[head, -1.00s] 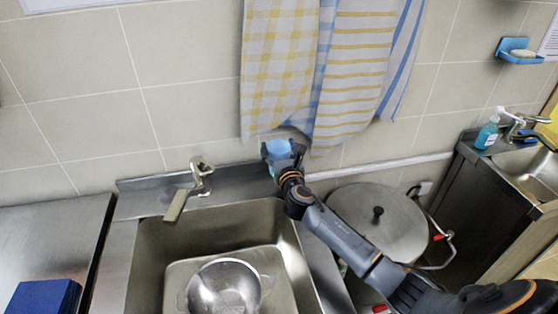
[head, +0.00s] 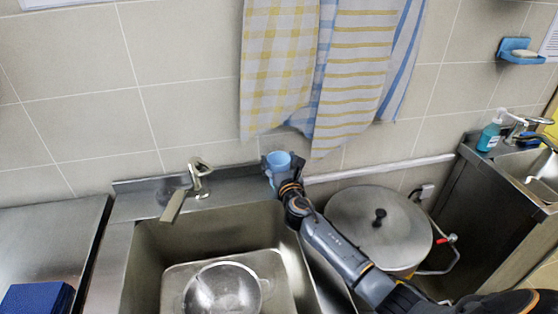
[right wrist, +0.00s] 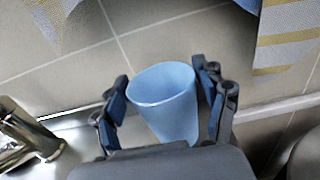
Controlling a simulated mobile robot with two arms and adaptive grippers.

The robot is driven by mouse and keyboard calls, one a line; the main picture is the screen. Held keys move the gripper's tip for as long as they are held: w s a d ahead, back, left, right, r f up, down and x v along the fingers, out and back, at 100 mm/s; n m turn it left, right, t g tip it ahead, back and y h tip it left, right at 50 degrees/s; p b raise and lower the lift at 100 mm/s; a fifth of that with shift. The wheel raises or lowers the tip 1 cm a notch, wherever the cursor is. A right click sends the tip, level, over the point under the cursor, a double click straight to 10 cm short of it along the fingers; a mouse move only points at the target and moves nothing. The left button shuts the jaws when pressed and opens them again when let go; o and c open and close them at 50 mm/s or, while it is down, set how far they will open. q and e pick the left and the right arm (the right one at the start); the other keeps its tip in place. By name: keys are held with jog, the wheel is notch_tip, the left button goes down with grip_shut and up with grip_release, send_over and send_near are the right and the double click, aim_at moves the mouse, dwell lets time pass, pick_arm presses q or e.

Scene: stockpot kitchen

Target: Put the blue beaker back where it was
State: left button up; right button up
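The blue beaker (head: 279,160) is upright, mouth up, at the right end of the steel ledge behind the sink, close to the wall. It also shows in the right wrist view (right wrist: 168,100), between the two fingers. My right gripper (head: 282,168) is around the beaker. In the right wrist view my right gripper (right wrist: 165,105) has its fingers spread, with a gap at the beaker's left side and lower right. The beaker's base is hidden behind the gripper body. My left gripper is not in view.
A faucet (head: 198,178) stands left of the beaker. The sink (head: 150,255) holds a metal bowl (head: 222,290). Towels (head: 330,70) hang just above the beaker. A lidded stockpot (head: 375,225) stands to the right, beside my arm. The ledge between faucet and beaker is clear.

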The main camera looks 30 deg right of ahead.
jog(key=shift+o, duration=0.6)
jog(key=shift+r, duration=0.15)
jog(key=shift+s+r, duration=0.1)
jog(key=shift+s, duration=0.05)
jog(key=v, duration=1.1)
jog(key=shift+s, duration=0.4)
jog(key=shift+a, duration=0.1)
